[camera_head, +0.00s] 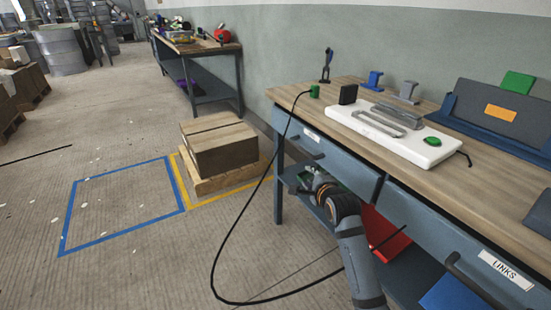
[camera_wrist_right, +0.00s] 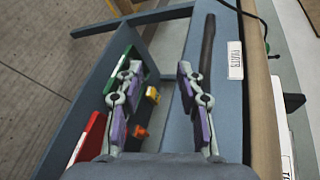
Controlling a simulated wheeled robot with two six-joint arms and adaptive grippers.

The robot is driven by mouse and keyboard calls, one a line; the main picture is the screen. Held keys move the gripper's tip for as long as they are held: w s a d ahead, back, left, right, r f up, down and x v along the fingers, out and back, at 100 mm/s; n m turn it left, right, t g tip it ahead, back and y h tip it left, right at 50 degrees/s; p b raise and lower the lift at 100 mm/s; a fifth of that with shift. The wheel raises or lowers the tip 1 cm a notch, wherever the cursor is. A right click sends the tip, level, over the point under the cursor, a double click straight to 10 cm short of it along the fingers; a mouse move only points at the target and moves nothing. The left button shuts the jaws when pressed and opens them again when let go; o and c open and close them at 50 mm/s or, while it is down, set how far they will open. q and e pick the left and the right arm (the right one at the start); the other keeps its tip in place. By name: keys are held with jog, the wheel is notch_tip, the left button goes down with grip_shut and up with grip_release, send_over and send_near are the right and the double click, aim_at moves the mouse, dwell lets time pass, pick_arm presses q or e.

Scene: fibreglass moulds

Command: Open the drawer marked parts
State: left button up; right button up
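The left drawer (camera_head: 345,172) of the blue workbench is shut. It has a dark bar handle (camera_head: 305,148) and a small white label (camera_head: 311,134). In the right wrist view the label (camera_wrist_right: 235,60) appears to read PARTS, and the handle (camera_wrist_right: 208,40) runs lengthwise along the drawer front (camera_wrist_right: 229,110). My right gripper (camera_wrist_right: 158,72) is open and empty. The handle lies beyond its right finger, not between the fingers. In the head view my right gripper (camera_head: 314,184) is below the handle, in front of the lower shelf. My left gripper is not in view.
A second drawer marked LINKS (camera_head: 506,269) is to the right. A black cable (camera_head: 228,232) hangs from the bench top to the floor.

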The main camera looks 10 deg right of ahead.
aim_at(301, 150)
notch_tip(301, 150, up, 5)
jog(key=w+m+t, duration=0.2)
jog(key=m, duration=0.1)
jog(key=w+b, duration=0.1)
jog(key=w, duration=0.2)
jog(key=w+f, duration=0.1)
jog(key=w, duration=0.2)
jog(key=w+b, duration=0.1)
jog(key=w, duration=0.2)
jog(key=shift+w+f+b, duration=0.1)
jog(key=shift+f+b, duration=0.05)
jog(key=shift+b, duration=0.15)
jog(key=shift+w+f, duration=0.1)
jog(key=shift+w, duration=0.55)
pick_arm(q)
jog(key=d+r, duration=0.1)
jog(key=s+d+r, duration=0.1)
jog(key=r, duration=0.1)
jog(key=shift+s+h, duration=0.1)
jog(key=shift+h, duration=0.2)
pick_arm(e)
grip_shut()
